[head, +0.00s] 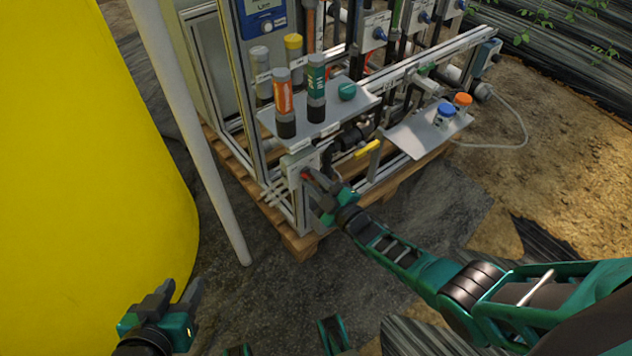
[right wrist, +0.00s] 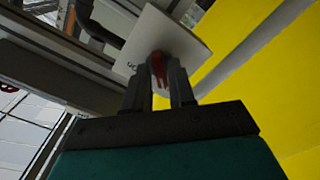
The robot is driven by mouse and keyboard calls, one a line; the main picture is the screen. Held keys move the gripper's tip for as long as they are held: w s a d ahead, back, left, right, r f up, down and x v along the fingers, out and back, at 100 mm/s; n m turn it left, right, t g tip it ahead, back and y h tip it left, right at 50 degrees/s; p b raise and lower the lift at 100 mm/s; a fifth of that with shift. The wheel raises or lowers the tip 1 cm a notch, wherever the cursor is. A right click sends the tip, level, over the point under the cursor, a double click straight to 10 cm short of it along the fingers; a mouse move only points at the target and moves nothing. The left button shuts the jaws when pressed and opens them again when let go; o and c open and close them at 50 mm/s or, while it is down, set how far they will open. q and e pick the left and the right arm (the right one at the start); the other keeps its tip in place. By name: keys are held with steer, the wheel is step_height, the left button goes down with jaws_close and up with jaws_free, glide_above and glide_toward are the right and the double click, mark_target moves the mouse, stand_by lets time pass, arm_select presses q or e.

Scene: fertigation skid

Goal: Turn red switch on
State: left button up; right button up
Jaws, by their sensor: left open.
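The red switch (head: 306,176) is on a pale box (head: 298,162) at the skid's lower front corner. My right gripper (head: 312,183) is right at it. In the right wrist view the switch (right wrist: 158,68) shows as a dark red handle on a pale plate (right wrist: 180,38), between the tips of my right gripper (right wrist: 160,78). A narrow gap shows between the fingers; whether they press on the handle is unclear. My left gripper (head: 182,290) is open and empty at the lower left, far from the switch.
A shelf (head: 345,118) with several capped bottles stands above the switch box. A yellow-handled valve (head: 367,149) is to its right. A pale post (head: 205,160) and a large yellow tank (head: 80,150) stand left. The ground in front is clear.

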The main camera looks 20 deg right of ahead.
jaws_close()
arm_select(q)
steer(key=shift+f, duration=0.1)
arm_select(e)
steer(key=shift+m, duration=0.3)
steer(key=m, duration=0.2)
steer(key=shift+f+m+b, duration=0.1)
steer(key=shift+m+b, duration=0.2)
steer(key=shift+b, duration=0.05)
steer(key=m, duration=0.3)
steer(key=shift+m+b, duration=0.3)
steer(key=m, duration=0.2)
steer(key=shift+m, duration=0.4)
steer(key=m+b, duration=0.1)
steer(key=m, duration=0.6)
steer(key=shift+m+b, duration=0.3)
steer(key=shift+b, duration=0.05)
arm_select(q)
steer(key=shift+w+d+f, duration=0.15)
steer(key=shift+d+f, duration=0.2)
steer(key=shift+f, duration=0.2)
arm_select(e)
steer(key=shift+m, duration=0.3)
arm_select(q)
steer(key=shift+f, duration=0.1)
